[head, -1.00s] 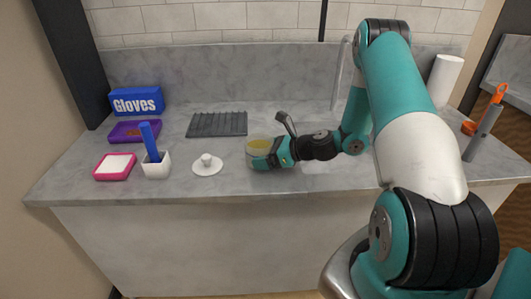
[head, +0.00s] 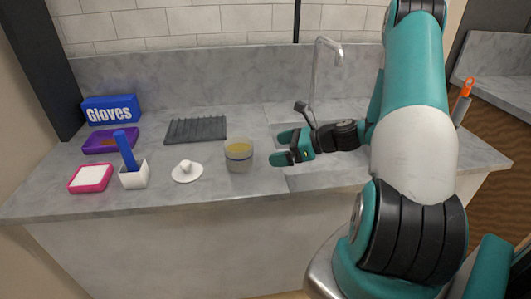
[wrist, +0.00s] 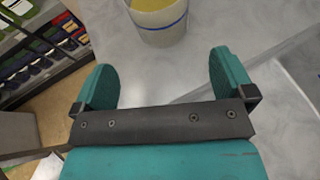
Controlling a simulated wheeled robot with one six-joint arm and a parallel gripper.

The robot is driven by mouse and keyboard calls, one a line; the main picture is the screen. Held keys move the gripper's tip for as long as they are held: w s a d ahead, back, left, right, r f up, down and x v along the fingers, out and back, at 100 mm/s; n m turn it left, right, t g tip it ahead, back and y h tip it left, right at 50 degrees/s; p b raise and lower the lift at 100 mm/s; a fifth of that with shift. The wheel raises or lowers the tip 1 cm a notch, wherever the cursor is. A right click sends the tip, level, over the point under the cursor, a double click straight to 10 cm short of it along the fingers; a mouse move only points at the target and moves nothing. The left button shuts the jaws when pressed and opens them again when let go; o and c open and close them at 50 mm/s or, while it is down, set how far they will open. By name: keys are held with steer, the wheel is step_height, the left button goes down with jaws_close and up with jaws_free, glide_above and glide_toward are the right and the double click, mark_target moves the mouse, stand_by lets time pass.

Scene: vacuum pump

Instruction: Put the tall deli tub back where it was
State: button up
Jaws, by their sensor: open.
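The tall deli tub (head: 239,157) is a clear round tub with yellowish contents and a blue line around it. It stands upright on the grey counter, between the white lid-like disc and the sink. My gripper (head: 282,147) is open and empty just right of the tub, its fingers pointing left at it. In the wrist view, the tub (wrist: 159,22) stands ahead of the open fingers of my gripper (wrist: 163,78), apart from them. Its top is cut off by the frame edge there.
A white disc with a knob (head: 187,172) lies left of the tub. Further left are a white holder with a blue handle (head: 133,176), a pink tray (head: 91,178), a purple tray (head: 110,140) and a gloves box (head: 110,109). A dark ribbed mat (head: 196,129) lies behind. The sink (head: 300,180) is right.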

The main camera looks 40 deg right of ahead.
steer(key=s+a+r+n+g+y, duration=0.1)
steer(key=a+r+n+g, duration=0.35)
steer(key=a+n, duration=0.5)
steer(key=s+a+r+n+g, duration=0.1)
steer(key=a+r+n+g, duration=0.35)
steer(key=a+n, duration=0.55)
steer(key=s+a+r+n+g+h, duration=0.1)
steer(key=s+a+r+n, duration=0.3)
steer(key=s+n, duration=0.4)
steer(key=s+a+r+n+g+h, duration=0.1)
steer(key=s+a+r+n+h, duration=0.2)
steer(key=s+a+n, duration=0.4)
steer(key=shift+s+a+r+n, duration=0.3)
steer(key=shift+s+r+n, duration=0.15)
steer(key=shift+s+n, duration=0.5)
steer(key=shift+w, duration=0.1)
